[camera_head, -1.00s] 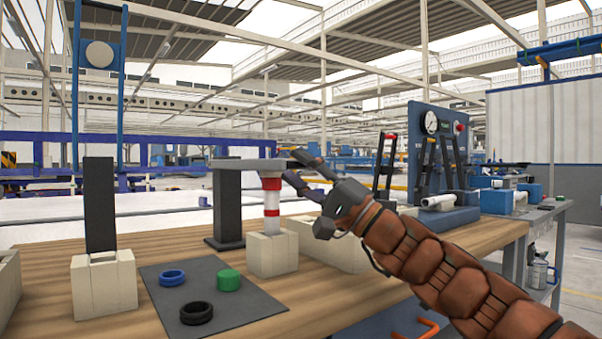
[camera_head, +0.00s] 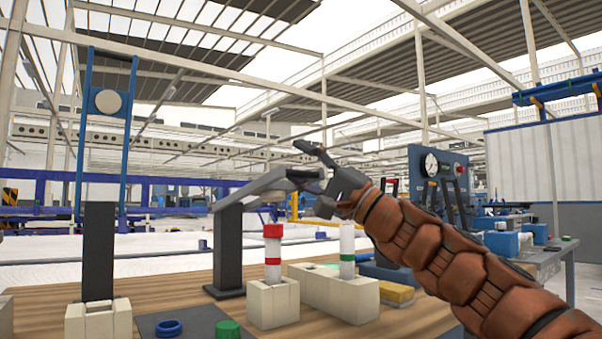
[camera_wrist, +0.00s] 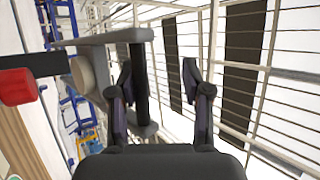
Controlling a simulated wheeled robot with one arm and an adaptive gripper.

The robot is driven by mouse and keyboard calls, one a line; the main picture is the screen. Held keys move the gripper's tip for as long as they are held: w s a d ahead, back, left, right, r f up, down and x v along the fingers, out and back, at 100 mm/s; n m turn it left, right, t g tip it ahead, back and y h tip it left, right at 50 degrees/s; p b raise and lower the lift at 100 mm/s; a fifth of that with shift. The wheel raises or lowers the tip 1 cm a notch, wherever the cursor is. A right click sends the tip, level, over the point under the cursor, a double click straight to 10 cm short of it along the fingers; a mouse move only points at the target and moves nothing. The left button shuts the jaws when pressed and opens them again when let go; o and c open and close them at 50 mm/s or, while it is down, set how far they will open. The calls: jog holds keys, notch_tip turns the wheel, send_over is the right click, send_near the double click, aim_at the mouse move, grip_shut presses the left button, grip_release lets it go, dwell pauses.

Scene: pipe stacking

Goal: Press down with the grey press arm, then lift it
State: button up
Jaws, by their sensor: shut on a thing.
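The grey press arm (camera_head: 250,188) is hinged on a dark post (camera_head: 228,250) and tilts upward to the right. My gripper (camera_head: 308,168) is at its raised right end and shut on it. In the wrist view, the grey arm (camera_wrist: 105,38) and its dark handle (camera_wrist: 138,85) show beside the left finger of my gripper (camera_wrist: 158,75). A white pipe with a red cap and ring (camera_head: 272,258) stands upright in a cream block (camera_head: 273,303), below and apart from the press arm. The exact finger contact is partly hidden.
A white pipe with green bands (camera_head: 347,252) stands in a longer cream block (camera_head: 335,292) to the right. A dark upright bar (camera_head: 99,250) stands at left. Blue (camera_head: 167,328) and green (camera_head: 228,329) rings lie in front. Above the blocks is open room.

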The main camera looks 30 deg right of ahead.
jog(key=shift+s+d, duration=0.1)
jog(key=shift+s, duration=0.1)
jog(key=s+d+f, duration=0.2)
jog(key=d+f, duration=0.1)
jog(key=f, duration=0.4)
jog(key=shift+s+d+f, duration=0.25)
jog(key=shift+s+f, duration=0.05)
jog(key=shift+s, duration=0.1)
dwell(0.8)
jog(key=shift+c, duration=0.3)
